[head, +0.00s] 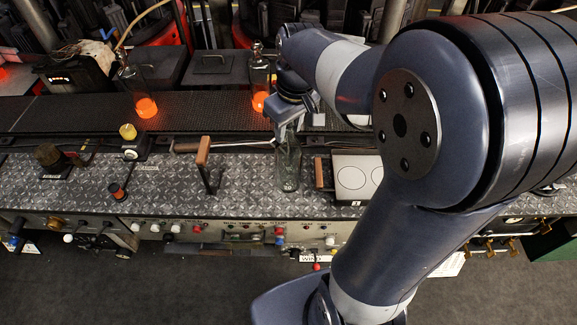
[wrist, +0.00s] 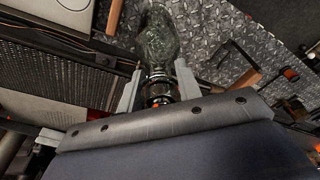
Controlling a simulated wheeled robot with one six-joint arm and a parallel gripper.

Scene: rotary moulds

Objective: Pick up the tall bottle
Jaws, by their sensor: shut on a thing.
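The tall bottle (head: 287,165) is clear glass and stands about upright at the diamond-plate counter, in the middle of the head view. My gripper (head: 288,122) is above it, with its fingers around the bottle's neck. In the wrist view the bottle (wrist: 158,38) reaches away from between the two grey fingers of my gripper (wrist: 158,88), which are shut on its neck. I cannot tell whether the bottle's base touches the counter.
The diamond-plate counter (head: 240,180) carries a wooden-handled tool (head: 204,152) left of the bottle and a pale box with two circles (head: 357,178) close on its right. Behind, glowing bottles (head: 145,105) stand on a dark conveyor (head: 60,113). Knobs line the counter's front.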

